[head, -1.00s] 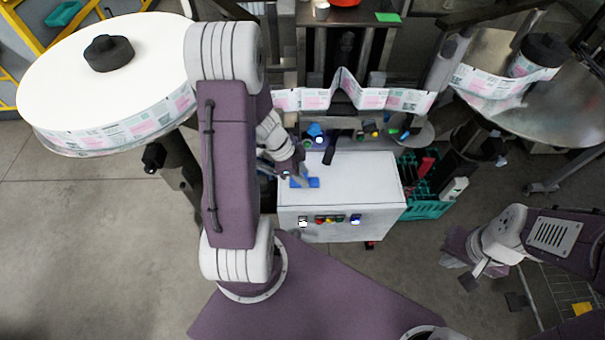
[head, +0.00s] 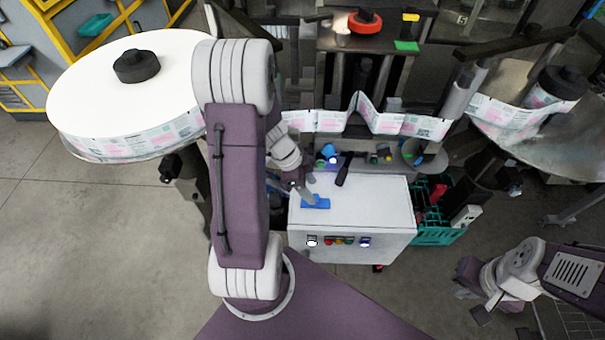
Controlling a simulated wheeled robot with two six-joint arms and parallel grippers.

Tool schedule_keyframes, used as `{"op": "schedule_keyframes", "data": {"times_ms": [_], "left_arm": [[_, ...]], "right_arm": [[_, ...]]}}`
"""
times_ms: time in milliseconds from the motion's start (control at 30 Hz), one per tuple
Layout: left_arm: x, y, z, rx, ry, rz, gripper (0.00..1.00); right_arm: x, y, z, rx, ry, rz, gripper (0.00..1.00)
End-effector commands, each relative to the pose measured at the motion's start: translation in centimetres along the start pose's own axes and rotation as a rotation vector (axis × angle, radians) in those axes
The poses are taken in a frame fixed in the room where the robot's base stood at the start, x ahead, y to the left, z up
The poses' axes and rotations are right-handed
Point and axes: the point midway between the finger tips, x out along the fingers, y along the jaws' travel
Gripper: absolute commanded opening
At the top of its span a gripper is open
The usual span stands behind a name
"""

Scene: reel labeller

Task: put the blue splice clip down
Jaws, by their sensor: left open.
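The blue splice clip (head: 318,203) lies on the white top of the control cabinet (head: 375,205), near its left edge. My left gripper (head: 308,198) is at the clip, its fingers reaching down over the clip's upper left side. It is open; whether a finger still touches the clip I cannot tell. My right gripper (head: 472,295) is at the lower right, over the floor and away from the cabinet. Its fingers are too small and dark to tell whether they are open.
A dark handle-shaped tool (head: 343,169) rests at the cabinet's back edge. A printed label web (head: 375,119) runs behind. A large white reel (head: 135,85) stands left. A teal crate (head: 437,233) with items is right of the cabinet. The cabinet top's right part is clear.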

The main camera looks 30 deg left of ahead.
Motion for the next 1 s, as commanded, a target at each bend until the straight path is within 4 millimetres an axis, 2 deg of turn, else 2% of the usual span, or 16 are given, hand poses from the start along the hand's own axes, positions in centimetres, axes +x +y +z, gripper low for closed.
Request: {"op": "schedule_keyframes", "data": {"times_ms": [33, 200, 400, 567, 667, 833, 1000], "left_arm": [[-1.6, -0.2, -0.1, 0.002, 0.000, -0.007, 0.52], [-5.5, -0.1, 0.1, 0.000, -0.004, -0.006, 0.52], [-7.8, 0.0, 0.0, 0.000, -0.002, -0.002, 0.52], [-8.0, 0.1, 0.0, -0.005, -0.004, 0.002, 0.52], [-7.4, 1.1, -0.6, -0.082, -0.041, 0.019, 0.52], [-5.5, 4.8, -2.5, -0.428, -0.200, -0.001, 0.52], [-4.2, 7.7, -3.9, -0.771, -0.277, -0.133, 0.52]], "right_arm": [[-0.4, 0.0, 0.0, 0.000, 0.000, 0.000, 0.00], [-0.7, 0.0, -0.1, 0.000, 0.000, 0.000, 0.00], [-0.6, 0.0, -0.1, 0.000, 0.000, 0.000, 0.00], [-0.6, 0.0, -0.1, 0.000, 0.000, 0.000, 0.00], [-0.6, 0.0, -0.1, 0.000, 0.000, 0.000, 0.00], [-0.6, 0.0, -0.1, 0.000, 0.000, 0.000, 0.00], [-0.6, 0.0, -0.1, 0.000, 0.000, 0.000, 0.00]]}}
